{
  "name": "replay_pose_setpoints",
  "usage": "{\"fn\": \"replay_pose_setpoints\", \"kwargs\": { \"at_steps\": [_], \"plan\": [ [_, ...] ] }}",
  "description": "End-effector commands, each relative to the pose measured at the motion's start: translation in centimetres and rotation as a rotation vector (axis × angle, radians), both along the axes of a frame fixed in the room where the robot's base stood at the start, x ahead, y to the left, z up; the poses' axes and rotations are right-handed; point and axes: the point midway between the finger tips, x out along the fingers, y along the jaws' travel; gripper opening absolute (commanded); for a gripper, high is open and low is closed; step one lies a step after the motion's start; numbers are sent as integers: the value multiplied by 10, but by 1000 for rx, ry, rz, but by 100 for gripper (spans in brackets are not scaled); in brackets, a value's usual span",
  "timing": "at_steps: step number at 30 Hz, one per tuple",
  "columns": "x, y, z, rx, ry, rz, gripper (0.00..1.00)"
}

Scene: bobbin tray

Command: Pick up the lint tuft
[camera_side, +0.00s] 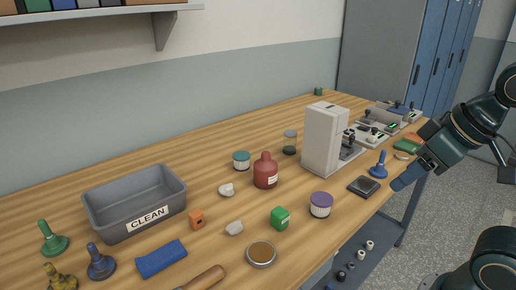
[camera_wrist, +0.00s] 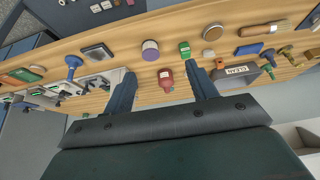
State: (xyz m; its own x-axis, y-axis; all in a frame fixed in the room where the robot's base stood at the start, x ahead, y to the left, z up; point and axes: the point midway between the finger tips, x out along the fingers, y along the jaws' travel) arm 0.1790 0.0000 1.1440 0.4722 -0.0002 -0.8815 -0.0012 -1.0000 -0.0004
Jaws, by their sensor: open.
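Two small whitish lumps lie on the wooden table in the side view: one pale lump (camera_side: 227,189) left of the red bottle, and another pale lump (camera_side: 235,228) nearer the front, left of the green cube. Either could be the lint tuft; I cannot tell which. The nearer lump shows small and faint in the wrist view (camera_wrist: 208,53). My gripper (camera_side: 404,182) is at the table's right front edge, well away from both lumps. In the wrist view my gripper (camera_wrist: 160,72) has its two blue fingers spread, with nothing held between them.
A red bottle (camera_side: 265,172), green cube (camera_side: 280,218) and purple-lidded jar (camera_side: 320,205) stand mid-table. A grey CLEAN bin (camera_side: 113,232) is at the left. A white machine (camera_side: 321,140) stands at the back right. A dark square pad (camera_side: 364,186) and blue stamp (camera_side: 378,165) lie near my gripper.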

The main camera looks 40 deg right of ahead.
Motion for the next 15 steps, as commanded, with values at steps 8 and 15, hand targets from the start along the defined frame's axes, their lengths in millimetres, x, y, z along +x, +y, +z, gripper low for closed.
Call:
{"fn": "replay_pose_setpoints", "kwargs": {
  "at_steps": [8, 15],
  "plan": [
    [0, 0, 0, 0, 0, 1, 48],
    [8, 2, 3, -8, 9, 33, 48]
  ]
}}
